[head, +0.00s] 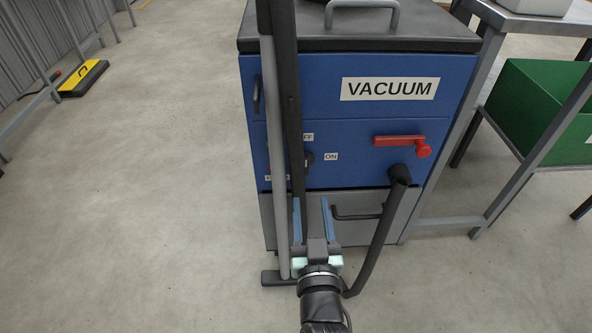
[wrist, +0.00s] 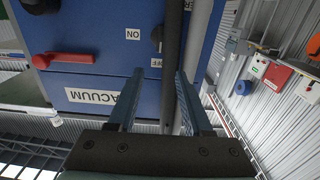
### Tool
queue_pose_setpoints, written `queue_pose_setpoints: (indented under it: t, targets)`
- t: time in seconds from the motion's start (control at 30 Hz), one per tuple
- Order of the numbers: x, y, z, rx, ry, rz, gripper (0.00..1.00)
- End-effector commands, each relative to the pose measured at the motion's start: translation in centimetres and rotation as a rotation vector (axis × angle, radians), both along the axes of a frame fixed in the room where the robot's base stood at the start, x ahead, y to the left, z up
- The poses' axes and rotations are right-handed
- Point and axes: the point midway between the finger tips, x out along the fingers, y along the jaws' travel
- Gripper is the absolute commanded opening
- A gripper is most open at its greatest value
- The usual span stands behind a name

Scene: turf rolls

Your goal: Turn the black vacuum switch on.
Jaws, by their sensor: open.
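The vacuum cabinet (head: 285,95) is blue, with a white VACUUM label. Its black switch (head: 309,158) sits on the front face, left of the ON label (head: 331,156) and below the partly hidden OFF label (head: 307,137). A dark upright pole (head: 292,110) covers part of it. The wrist view is upside down and shows the switch (wrist: 157,36) beyond my fingertips; it looks elongated along the line toward OFF. My gripper (head: 312,201) is open and empty, below the switch in the head view. In the wrist view the dark pole crosses the gap between my fingers (wrist: 160,74).
A grey pole (head: 270,110) stands beside the dark one. A red handle (head: 400,141) and a black hose (head: 370,240) are right of the switch. A green bin (head: 540,110) stands at right. The floor at left is mostly clear.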

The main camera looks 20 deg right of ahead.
Motion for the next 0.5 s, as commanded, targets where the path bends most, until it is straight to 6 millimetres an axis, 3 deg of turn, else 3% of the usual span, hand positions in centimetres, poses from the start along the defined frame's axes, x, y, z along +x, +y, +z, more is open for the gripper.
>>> queue_pose_setpoints:
  t: [0.5]
  targets:
    - [8.0,-2.2,0.0,-0.002,-0.003,0.001,0.5]
